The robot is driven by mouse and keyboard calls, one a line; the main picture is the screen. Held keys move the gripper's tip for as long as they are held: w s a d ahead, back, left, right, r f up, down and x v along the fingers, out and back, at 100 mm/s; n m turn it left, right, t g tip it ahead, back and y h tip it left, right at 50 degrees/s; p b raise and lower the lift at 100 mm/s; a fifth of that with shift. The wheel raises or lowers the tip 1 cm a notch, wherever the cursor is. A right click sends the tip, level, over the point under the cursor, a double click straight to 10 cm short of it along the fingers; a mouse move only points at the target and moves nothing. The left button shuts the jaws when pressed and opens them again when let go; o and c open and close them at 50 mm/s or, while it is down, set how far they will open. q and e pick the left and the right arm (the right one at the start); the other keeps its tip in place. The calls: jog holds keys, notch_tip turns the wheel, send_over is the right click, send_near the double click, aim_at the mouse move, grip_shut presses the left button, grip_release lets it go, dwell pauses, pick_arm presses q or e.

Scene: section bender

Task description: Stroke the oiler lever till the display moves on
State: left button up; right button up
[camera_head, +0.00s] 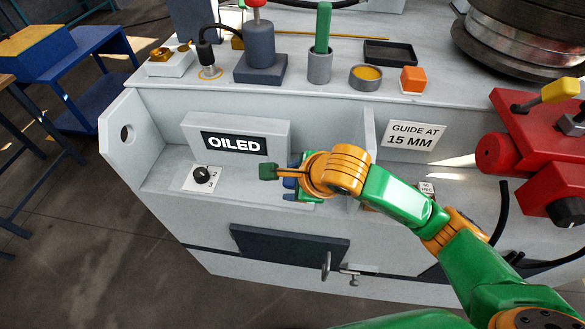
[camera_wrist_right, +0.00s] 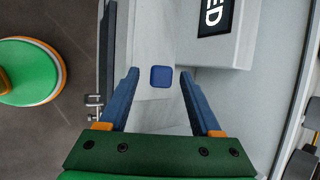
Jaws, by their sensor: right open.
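The display (camera_head: 234,143) on the light grey panel reads "OILED". A dark grey block (camera_head: 260,58) with an upright red-knobbed lever (camera_head: 254,4) stands on the machine top and looks like the oiler; the knob is cut by the upper picture edge. My right gripper (camera_head: 292,182) is well below it, over the shelf right of the display. In the right wrist view its blue fingers (camera_wrist_right: 158,76) are apart with nothing held. A small blue square (camera_wrist_right: 161,77) shows between the fingertips; contact cannot be told. My left gripper is not in view.
A black knob (camera_head: 201,175) sits left on the shelf. A green-handled cup (camera_head: 320,55), a yellow-filled dish (camera_head: 366,76) and an orange block (camera_head: 412,80) stand on the machine top. Red machine parts (camera_head: 530,140) crowd the right. A crank handle (camera_head: 327,266) sticks out below.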

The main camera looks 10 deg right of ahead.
jog(key=shift+x, duration=1.15)
jog(key=shift+w+d+f, duration=0.1)
jog(key=shift+w+d, duration=0.05)
grip_shut()
dwell(0.4)
